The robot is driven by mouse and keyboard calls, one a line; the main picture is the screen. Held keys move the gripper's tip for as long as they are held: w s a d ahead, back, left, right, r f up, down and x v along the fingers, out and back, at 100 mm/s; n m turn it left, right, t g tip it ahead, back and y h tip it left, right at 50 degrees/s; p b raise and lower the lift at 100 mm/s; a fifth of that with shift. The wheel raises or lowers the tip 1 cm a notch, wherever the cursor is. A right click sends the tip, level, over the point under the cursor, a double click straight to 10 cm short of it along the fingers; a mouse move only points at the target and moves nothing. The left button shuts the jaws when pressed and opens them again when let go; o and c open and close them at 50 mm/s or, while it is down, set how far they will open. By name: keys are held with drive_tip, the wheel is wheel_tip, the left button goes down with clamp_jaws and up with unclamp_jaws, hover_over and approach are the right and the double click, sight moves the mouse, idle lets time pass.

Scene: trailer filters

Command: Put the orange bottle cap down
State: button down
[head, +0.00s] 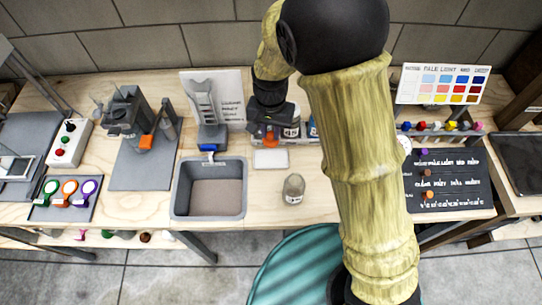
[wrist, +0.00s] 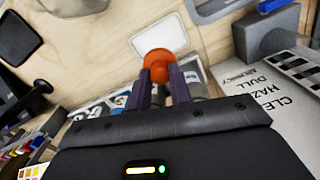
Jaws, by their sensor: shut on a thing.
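The orange bottle cap (wrist: 157,62) is between the two purple-grey fingertips of my gripper (wrist: 167,82) in the wrist view. My gripper is shut on it. In the head view the cap (head: 270,138) shows as a small orange spot under my gripper (head: 266,128), behind a white rectangular pad (head: 271,159). In the wrist view the pad (wrist: 163,33) lies just beyond the cap. The cap appears to be above the bench; its exact height cannot be told.
A glass jar (head: 293,188) stands to the front right of the pad. A grey tray (head: 177,187) is to the left. Several labelled bottles (head: 291,129) stand close to my gripper. A white sign (head: 232,90) stands behind. Bare wood is free around the jar.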

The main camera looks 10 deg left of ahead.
drive_tip(key=shift+s, duration=0.1)
drive_tip(key=shift+f, duration=0.15)
wheel_tip(320, 180, down, 6)
drive_tip(key=shift+f, duration=1.85)
drive_tip(key=shift+f, duration=0.2)
drive_tip(key=c, duration=1.3)
unclamp_jaws()
